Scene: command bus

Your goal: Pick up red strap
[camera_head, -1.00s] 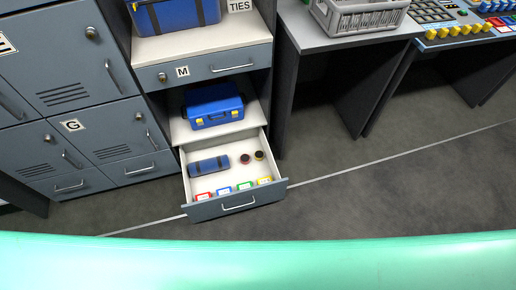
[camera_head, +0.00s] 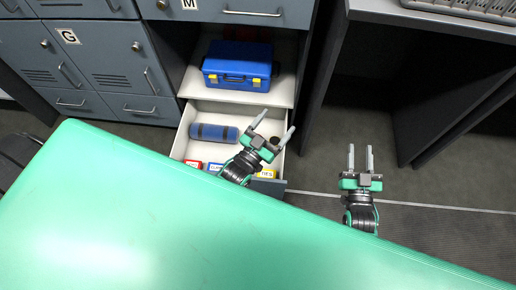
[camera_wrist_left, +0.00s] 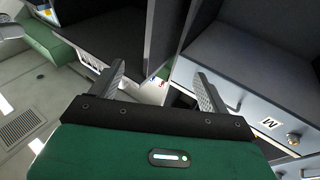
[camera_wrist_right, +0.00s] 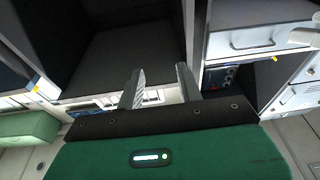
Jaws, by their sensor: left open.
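No strap is plain to see as red. A small dark round thing (camera_head: 276,141), perhaps a rolled strap, lies in the open drawer (camera_head: 183,146), partly behind my left gripper's fingers; its colour is unclear. My left gripper (camera_head: 276,122) is open and empty over the drawer's right part. In the left wrist view its fingers (camera_wrist_left: 159,73) stand apart with nothing between them. My right gripper (camera_head: 360,149) is open and empty, right of the drawer over the floor. Its fingers also show apart in the right wrist view (camera_wrist_right: 160,72).
A blue roll (camera_head: 214,132) lies in the drawer at left, with coloured labels (camera_head: 214,167) along the front. A blue toolbox (camera_head: 237,66) stands on the shelf above. Lockers (camera_head: 92,60) are at left; a dark desk panel (camera_head: 317,85) stands right of the drawer.

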